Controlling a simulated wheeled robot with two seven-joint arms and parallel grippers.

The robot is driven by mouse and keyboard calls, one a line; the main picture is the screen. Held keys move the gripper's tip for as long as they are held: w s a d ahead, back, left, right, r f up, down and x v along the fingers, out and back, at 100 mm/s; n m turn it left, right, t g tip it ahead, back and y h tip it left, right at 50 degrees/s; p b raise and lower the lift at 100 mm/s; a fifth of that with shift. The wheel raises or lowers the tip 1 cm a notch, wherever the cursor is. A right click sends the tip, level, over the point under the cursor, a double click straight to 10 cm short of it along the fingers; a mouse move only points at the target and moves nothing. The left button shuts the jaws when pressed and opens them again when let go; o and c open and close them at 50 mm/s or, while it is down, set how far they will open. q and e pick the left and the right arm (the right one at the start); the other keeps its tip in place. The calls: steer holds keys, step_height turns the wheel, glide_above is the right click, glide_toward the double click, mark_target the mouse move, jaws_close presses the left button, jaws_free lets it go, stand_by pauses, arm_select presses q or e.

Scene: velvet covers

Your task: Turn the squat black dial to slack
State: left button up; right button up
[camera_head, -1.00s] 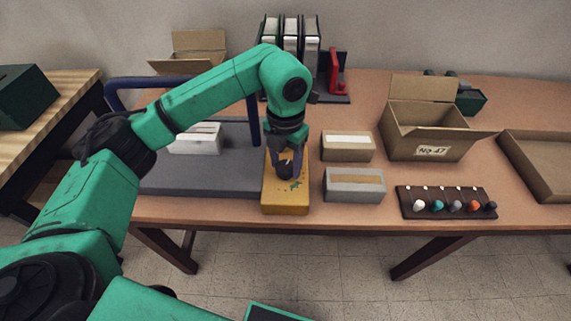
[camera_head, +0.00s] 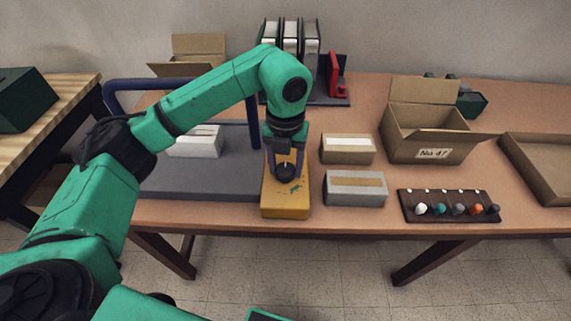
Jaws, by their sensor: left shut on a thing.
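The squat black dial (camera_head: 285,174) sits on top of the yellow box (camera_head: 285,210) near the front of the table. My left gripper (camera_head: 286,166) points down from above with its fingers on either side of the dial, shut on it. A pale mark shows on the dial's top. A small green marking lies on the yellow face just in front of the dial; it is too small to read. My right gripper is not in view.
A grey slab (camera_head: 205,183) with a blue arch lies left of the yellow box. A grey box (camera_head: 355,191) and a tan box (camera_head: 347,142) stand close on its right. Farther right are a dark rack of coloured knobs (camera_head: 430,218) and an open carton (camera_head: 425,142).

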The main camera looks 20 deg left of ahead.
mark_target(285, 169)
arm_select(q)
steer(key=shift+w+r, duration=0.15)
steer(key=shift+r, duration=0.05)
steer(key=o, duration=1.1)
steer(key=shift+o, duration=1.4)
steer(key=shift+f, duration=0.1)
step_height(285, 169, up, 14)
steer(key=p, duration=0.1)
steer(key=shift+r, duration=0.25)
